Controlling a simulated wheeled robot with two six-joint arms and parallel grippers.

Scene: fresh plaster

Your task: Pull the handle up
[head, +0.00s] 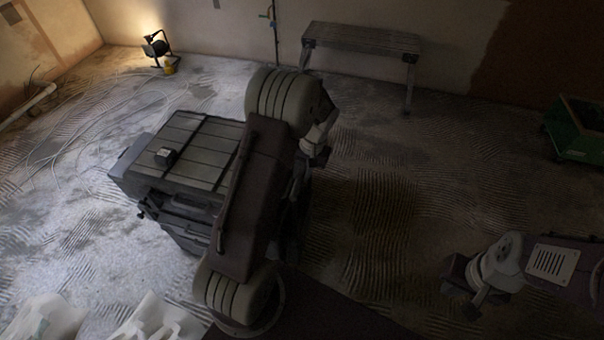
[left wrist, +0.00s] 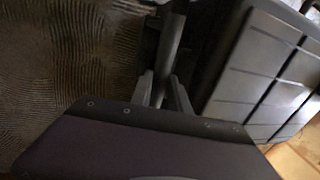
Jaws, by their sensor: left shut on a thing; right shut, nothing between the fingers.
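A dark grey wheeled tool box (head: 190,150) with a ribbed lid stands on the floor at left centre in the head view. Its lid also shows at the right of the left wrist view (left wrist: 270,70). In that view the handle, a dark bar (left wrist: 172,42), runs beside the box. My left gripper (left wrist: 164,84) is shut on this bar, one finger on each side. In the head view my left arm covers the box's right side and hides the handle and most of that gripper. My right gripper (head: 464,290) is shut and empty at lower right, far from the box.
A green bin (head: 578,130) is at far right. White bags (head: 150,318) lie at lower left. Floor right of the tool box is clear.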

